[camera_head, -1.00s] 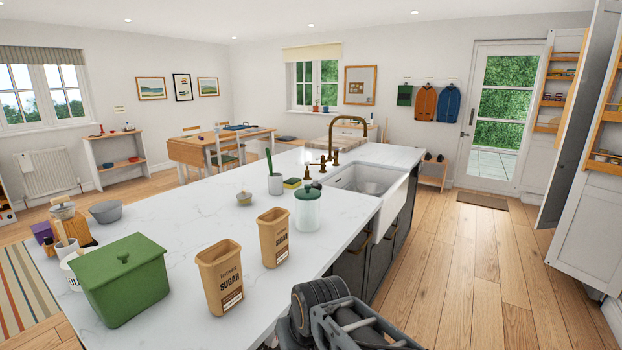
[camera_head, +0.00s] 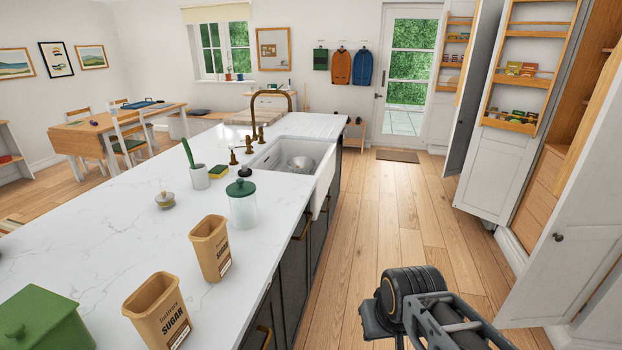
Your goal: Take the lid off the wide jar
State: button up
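A wide glass jar (camera_head: 243,211) stands upright on the white island top, near its right edge and just in front of the sink. Its dark green lid (camera_head: 240,187) with a round knob sits on top of it. My arm shows at the lower right, over the floor beside the island and well apart from the jar. My gripper's fingers cannot be made out in this view.
Two tan sugar canisters (camera_head: 210,246) and (camera_head: 160,313) stand nearer on the island (camera_head: 90,235). A green lidded box (camera_head: 40,322) is at lower left. A utensil pot (camera_head: 199,177), sponge (camera_head: 218,171) and small lidded bowl (camera_head: 165,200) are near the jar. The wooden floor (camera_head: 375,215) at right is clear.

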aim_at(241, 188)
jog(key=z, duration=0.75)
jog(key=i, duration=2.25)
jog(key=u, duration=3.4)
